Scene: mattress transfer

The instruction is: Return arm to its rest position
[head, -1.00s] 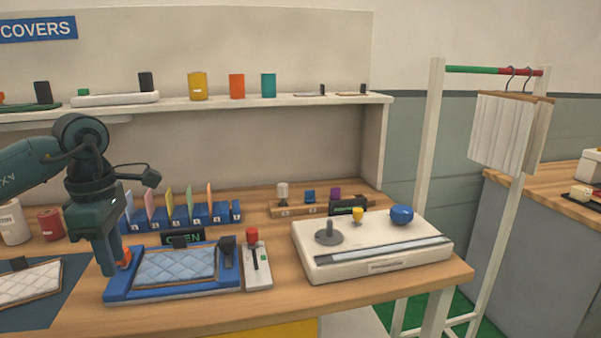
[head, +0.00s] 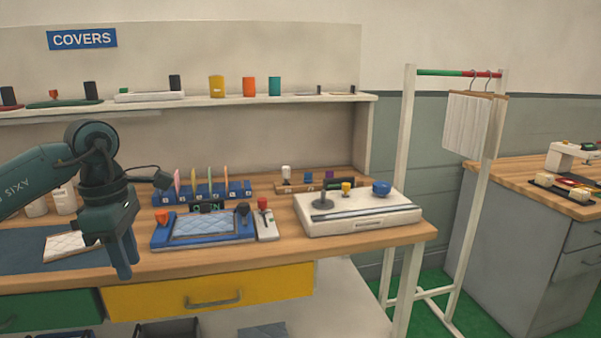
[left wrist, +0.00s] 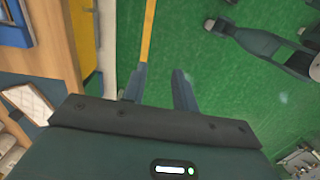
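My left gripper (head: 121,262) hangs in front of the wooden workbench (head: 290,252), fingers pointing down, near the bench's front edge. In the left wrist view its two fingers (left wrist: 158,90) stand apart with only green floor between them, so it is open and empty. The blue tray (head: 160,240) with a quilted pale-blue pad (head: 205,226) lies on the bench to the right of the gripper, apart from it. My right gripper is not in the head view.
A blue mat (head: 30,262) with a small quilted pad (head: 66,245) lies at left. A white machine (head: 360,224) stands at the bench's right end. A yellow drawer (head: 215,294) is below. A white rack (head: 403,170) with hanging covers stands right, over green floor.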

